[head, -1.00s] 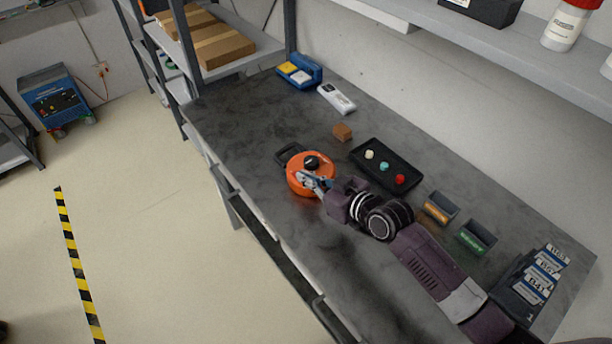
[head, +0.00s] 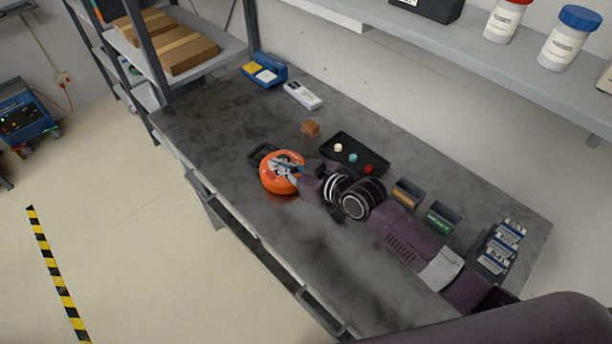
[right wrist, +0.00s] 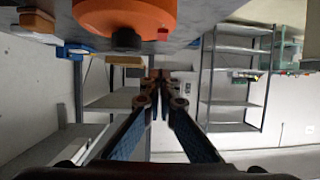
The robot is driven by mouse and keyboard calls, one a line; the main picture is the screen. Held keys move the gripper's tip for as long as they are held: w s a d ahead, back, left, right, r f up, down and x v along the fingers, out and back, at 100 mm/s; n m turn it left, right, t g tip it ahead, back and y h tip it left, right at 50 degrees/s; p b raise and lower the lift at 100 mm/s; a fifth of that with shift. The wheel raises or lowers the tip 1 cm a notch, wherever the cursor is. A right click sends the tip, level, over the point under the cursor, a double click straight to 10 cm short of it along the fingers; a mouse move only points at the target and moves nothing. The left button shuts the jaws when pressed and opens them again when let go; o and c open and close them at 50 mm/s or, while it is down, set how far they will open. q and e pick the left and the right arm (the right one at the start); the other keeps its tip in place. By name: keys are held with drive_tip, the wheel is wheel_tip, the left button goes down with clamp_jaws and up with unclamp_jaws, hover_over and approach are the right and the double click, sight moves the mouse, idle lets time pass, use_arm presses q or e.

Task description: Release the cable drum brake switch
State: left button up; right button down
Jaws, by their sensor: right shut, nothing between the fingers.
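The orange cable drum (head: 269,184) lies on the dark workbench with a black handle (head: 262,154) at its far left side. My right gripper (head: 277,165) reaches across its top in the head view and hides its centre. In the right wrist view the drum (right wrist: 125,14) is upside down at the top edge, with a dark round knob (right wrist: 126,40) and a small red part (right wrist: 163,34) at its side. I cannot tell whether the red part is the brake switch. The right gripper's fingers (right wrist: 160,78) are together and empty, and contact with the drum is unclear. My left gripper is not in view.
Small bins (head: 407,193) stand near my right forearm. The front of the workbench (head: 300,245) is clear.

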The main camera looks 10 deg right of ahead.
use_arm(q)
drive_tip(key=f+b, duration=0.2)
drive_tip(key=b, duration=0.1)
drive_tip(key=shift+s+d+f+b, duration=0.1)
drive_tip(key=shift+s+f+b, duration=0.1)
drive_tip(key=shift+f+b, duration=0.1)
use_arm(e)
drive_tip(key=f+v, duration=0.1)
drive_tip(key=v, duration=0.9)
drive_tip(key=shift+s+d+f, duration=0.25)
drive_tip(key=shift+s+f, duration=0.05)
